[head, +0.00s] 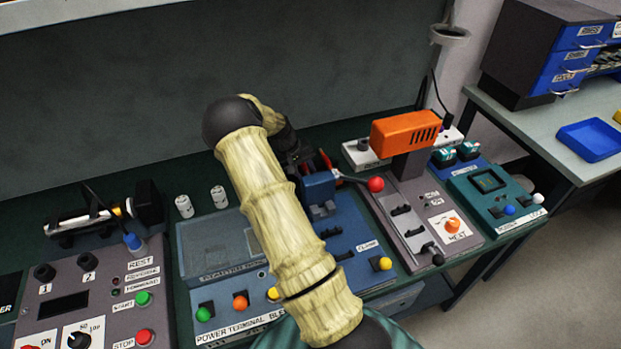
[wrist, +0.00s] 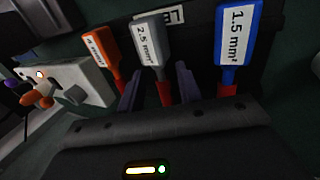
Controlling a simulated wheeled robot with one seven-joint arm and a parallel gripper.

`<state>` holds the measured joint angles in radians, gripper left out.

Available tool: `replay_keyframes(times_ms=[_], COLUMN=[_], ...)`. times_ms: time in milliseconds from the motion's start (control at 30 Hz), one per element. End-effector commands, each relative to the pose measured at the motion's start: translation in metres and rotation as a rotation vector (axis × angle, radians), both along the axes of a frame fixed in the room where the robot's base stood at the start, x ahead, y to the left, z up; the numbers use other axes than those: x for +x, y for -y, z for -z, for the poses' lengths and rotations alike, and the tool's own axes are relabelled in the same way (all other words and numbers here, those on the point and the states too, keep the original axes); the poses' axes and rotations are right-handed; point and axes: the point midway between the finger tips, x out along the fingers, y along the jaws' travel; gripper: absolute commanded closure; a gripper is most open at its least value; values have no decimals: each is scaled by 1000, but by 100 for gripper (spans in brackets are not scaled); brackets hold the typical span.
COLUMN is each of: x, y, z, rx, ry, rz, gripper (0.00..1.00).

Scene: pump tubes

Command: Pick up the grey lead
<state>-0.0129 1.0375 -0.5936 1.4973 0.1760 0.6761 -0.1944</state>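The grey lead (wrist: 150,45), labelled 2.5 mm², stands upright in the wrist view, with a red lower part. An orange lead (wrist: 103,50) is to its left, and a blue lead (wrist: 235,40) labelled 1.5 mm² is to its right. My gripper (wrist: 158,73) is open, its two dark purple fingers on either side of the grey lead's red lower part. Gaps show between the lead and both fingers. In the head view my arm hides most of the gripper and the leads.
A black holder or panel stands behind the leads. A pale box (wrist: 75,85) with an orange knob is at left in the wrist view. In the head view, an orange heat unit (head: 404,130) and a red-knobbed lever (head: 376,184) stand right of my arm, above crowded control panels.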

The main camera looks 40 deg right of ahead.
Motion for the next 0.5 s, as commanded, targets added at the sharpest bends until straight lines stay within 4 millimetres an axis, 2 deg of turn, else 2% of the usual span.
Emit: replay_keyframes(times_ms=[133, 500], x=[-1, -1], y=[6, 5], z=[12, 12], rx=[-1, 0], ry=[0, 1], rz=[0, 0], gripper=[65, 65])
